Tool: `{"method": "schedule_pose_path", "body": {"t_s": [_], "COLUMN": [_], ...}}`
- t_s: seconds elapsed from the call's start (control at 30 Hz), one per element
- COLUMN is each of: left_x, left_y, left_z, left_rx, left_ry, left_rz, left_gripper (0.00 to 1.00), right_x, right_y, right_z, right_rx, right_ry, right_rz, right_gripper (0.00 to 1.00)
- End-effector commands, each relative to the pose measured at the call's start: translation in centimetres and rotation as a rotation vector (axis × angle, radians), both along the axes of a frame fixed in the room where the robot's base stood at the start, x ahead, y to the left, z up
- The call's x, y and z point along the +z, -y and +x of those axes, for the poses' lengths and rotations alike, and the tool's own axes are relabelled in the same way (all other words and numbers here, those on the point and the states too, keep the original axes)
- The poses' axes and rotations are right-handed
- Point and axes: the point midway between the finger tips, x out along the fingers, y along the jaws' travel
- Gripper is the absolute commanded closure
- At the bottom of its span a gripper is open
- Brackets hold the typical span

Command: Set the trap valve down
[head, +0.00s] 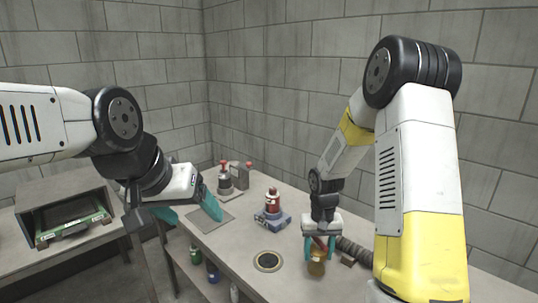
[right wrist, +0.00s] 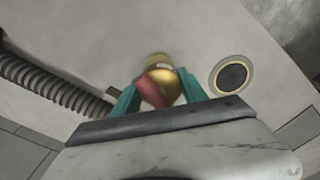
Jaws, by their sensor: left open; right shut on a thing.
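The trap valve (head: 316,267) is a small brass body with a red handle, low over the right part of the bench (head: 225,240). My right gripper (head: 319,250) points down and is shut on it. In the right wrist view, the valve (right wrist: 161,84) sits between the teal fingers (right wrist: 158,94), with its red handle toward the palm. I cannot tell whether its base touches the bench. My left gripper (head: 188,210) is open and empty, above the bench's left end.
A dark round port with a brass ring (head: 268,262) lies left of the valve; it also shows in the right wrist view (right wrist: 231,77). A corrugated hose (head: 356,252) lies to the right. A blue-based red device (head: 272,208) stands farther back. An open box (head: 70,215) stands left.

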Motion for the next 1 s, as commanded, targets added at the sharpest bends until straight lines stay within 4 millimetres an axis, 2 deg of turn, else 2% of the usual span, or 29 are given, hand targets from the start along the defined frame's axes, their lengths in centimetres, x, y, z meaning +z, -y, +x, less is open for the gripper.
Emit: {"method": "schedule_pose_path", "body": {"t_s": [0.07,0.13,0.33,0.43,0.53,0.67,1.0], "left_x": [0.0,0.0,0.0,0.0,0.0,0.0,0.0], "left_y": [0.0,0.0,0.0,0.0,0.0,0.0,0.0], "left_z": [0.0,0.0,0.0,0.0,0.0,0.0,0.0], "left_rx": [0.0,0.0,0.0,0.0,0.0,0.0,0.0], "left_ry": [0.0,0.0,0.0,0.0,0.0,0.0,0.0], "left_rz": [0.0,0.0,0.0,0.0,0.0,0.0,0.0], "left_gripper": [0.25,0.25,0.25,0.25,0.25,0.25,0.25], "right_x": [0.3,0.8,2.4,2.9,3.1,2.9,2.0], "right_y": [-0.3,-1.4,-5.4,-6.5,-7.0,-6.8,-4.9], "right_z": [-0.5,-1.8,-7.5,-9.8,-10.9,-9.5,-0.6], "right_rx": [0.015,0.06,0.247,0.319,0.363,0.375,0.373], "right_ry": [0.001,0.002,0.002,0.002,0.002,0.002,0.002], "right_rz": [0.002,0.003,0.004,0.002,0.0,0.0,0.001], "right_gripper": [1.0,1.0,1.0,1.0,1.0,1.0,1.0]}}
